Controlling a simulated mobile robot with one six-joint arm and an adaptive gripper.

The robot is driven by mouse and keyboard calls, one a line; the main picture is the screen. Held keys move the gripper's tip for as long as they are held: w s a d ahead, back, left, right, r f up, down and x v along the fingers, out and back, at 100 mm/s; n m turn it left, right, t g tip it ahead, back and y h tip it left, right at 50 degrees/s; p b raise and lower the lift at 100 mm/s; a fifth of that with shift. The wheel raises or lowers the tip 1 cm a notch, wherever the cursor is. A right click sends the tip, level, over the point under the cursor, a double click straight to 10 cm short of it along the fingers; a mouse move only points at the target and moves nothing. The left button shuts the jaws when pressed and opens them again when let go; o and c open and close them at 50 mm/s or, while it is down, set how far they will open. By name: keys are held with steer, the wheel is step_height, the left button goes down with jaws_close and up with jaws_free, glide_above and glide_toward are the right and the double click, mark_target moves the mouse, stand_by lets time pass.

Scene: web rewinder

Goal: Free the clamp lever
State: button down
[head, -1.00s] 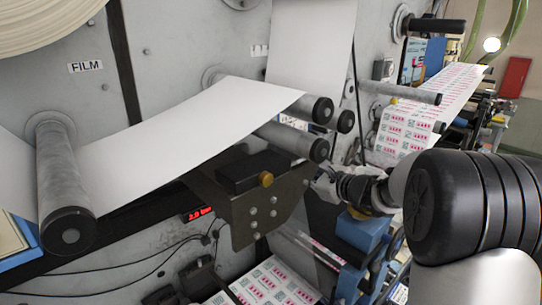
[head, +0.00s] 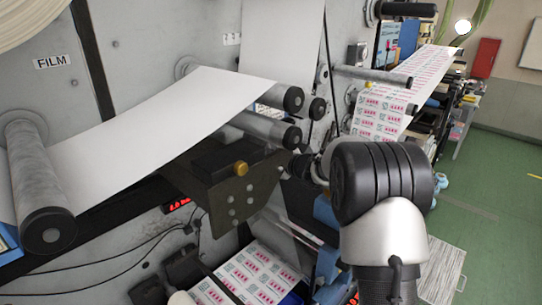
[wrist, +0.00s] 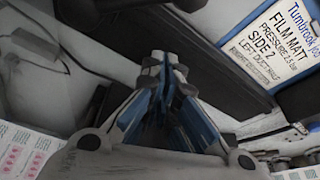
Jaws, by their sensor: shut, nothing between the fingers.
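I cannot clearly make out a clamp lever in either view. In the head view, a dark bracket plate (head: 262,192) sits below the rollers, with a black block (head: 212,166) and a yellow-brown knob (head: 240,168) on it. My gripper shows in the wrist view (wrist: 165,62), its grey and blue fingers drawn together with nothing seen between them. In the head view the gripper is small and mostly hidden by my arm, near the right side of the bracket; whether it touches anything there I cannot tell.
A white film web (head: 170,118) runs over a left roller (head: 35,180) and the middle rollers (head: 270,128). Printed label web (head: 250,275) lies below. The wrist view shows a labelled sign (wrist: 285,38) and a long dark bar (wrist: 195,60). Green floor (head: 500,170) is open at right.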

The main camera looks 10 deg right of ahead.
steer(key=r, duration=0.2)
steer(key=s+a+r+p, duration=0.1)
steer(key=shift+s+r, duration=0.1)
steer(key=shift+r, duration=0.3)
steer(key=shift+s, duration=0.15)
steer(key=shift+b, duration=0.8)
